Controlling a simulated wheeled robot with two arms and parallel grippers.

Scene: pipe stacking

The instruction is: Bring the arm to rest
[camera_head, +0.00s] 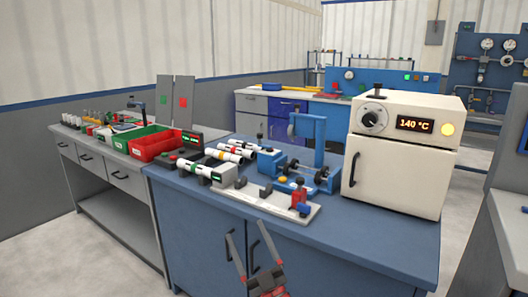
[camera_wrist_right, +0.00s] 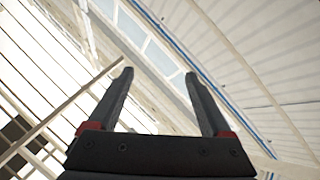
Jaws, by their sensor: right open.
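My right gripper (camera_head: 244,229) is at the bottom middle of the head view, in front of the blue cabinet's doors. Its dark fingers point up and stand apart, with nothing between them. In the right wrist view the gripper (camera_wrist_right: 158,73) is also open and empty, and only walls and ceiling beams show beyond it. My left gripper is not in view.
The blue workbench (camera_head: 360,228) carries white pipes (camera_head: 196,167) with coloured bands, a blue press (camera_head: 310,130), a flat plate with a red clamp (camera_head: 299,194) and a cream oven (camera_head: 402,150) reading 140 °C. A red bin (camera_head: 152,148) and green bin (camera_head: 128,140) stand left.

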